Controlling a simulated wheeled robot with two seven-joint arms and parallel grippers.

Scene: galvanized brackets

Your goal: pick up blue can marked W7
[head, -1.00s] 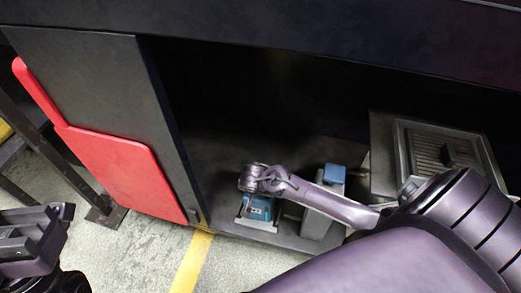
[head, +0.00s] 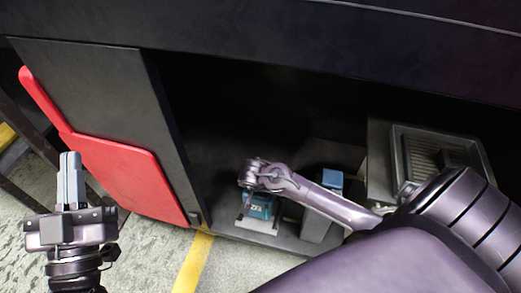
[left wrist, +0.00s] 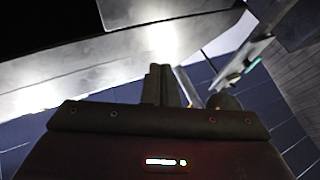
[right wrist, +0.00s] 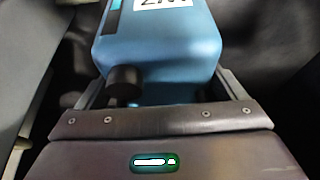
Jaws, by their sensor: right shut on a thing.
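A blue can (head: 262,207) stands low in the dark open bay, under my right gripper (head: 257,196). In the right wrist view the blue can (right wrist: 160,55) fills the space between the two fingers, which are shut on it. A black round knob or cap shows on its near side. It has a white label, partly cut off there and small in the head view; I cannot read it surely as W7. My left gripper (head: 70,180) is outside the bay at the left, its fingers together and empty; they also show together in the left wrist view (left wrist: 161,85).
A grey block with a blue top (head: 332,180) stands right of the can, close to my right forearm. A grey ribbed tray (head: 400,160) lies farther right. A red panel (head: 120,175) and the bay's side wall (head: 110,100) stand left. A yellow line (head: 193,262) crosses the floor.

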